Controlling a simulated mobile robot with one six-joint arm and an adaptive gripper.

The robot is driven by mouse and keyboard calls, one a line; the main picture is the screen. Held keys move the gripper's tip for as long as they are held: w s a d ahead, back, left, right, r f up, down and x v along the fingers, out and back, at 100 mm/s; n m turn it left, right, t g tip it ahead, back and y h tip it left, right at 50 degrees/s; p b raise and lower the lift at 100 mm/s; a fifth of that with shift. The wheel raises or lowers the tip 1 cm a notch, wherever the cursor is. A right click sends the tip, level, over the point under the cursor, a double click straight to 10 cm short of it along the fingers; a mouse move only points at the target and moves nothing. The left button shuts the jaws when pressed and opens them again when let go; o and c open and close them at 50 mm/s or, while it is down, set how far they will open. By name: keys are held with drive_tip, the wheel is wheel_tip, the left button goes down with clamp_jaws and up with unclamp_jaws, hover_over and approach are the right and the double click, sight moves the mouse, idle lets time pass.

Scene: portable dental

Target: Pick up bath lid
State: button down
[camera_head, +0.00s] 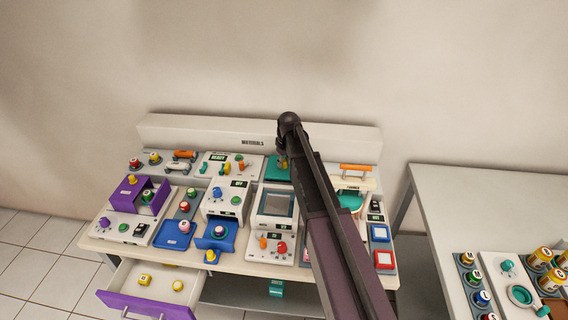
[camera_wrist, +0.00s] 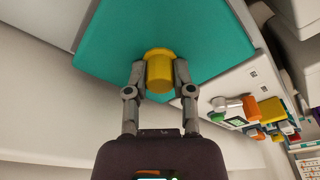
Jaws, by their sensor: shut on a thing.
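The bath lid (camera_wrist: 205,30) is a flat teal plate with a yellow knob (camera_wrist: 159,72) on it. In the wrist view my gripper (camera_wrist: 160,75) has its two fingers closed around the yellow knob, one on each side. In the head view the teal lid (camera_head: 275,170) shows at the back middle of the bench, partly hidden behind my arm. Whether the lid is raised off its bath cannot be told. My gripper's fingers (camera_head: 283,163) show only in small part in the head view.
The white bench (camera_head: 165,254) is crowded with devices, blue trays and colored knobs. A white device with a green display (camera_head: 218,158) stands left of the lid. A purple-fronted drawer (camera_head: 140,308) is open at the front left. A second table (camera_head: 440,190) stands to the right.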

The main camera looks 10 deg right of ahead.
wheel_tip(320, 180, up, 18)
drive_tip(key=p, duration=1.7)
drive_tip(key=shift+f, duration=0.1)
drive_tip(key=shift+f, duration=0.15)
drive_tip(key=b, duration=0.6)
hover_over(284, 160)
wheel_tip(284, 160, down, 6)
drive_tip(key=shift+s, duration=0.1)
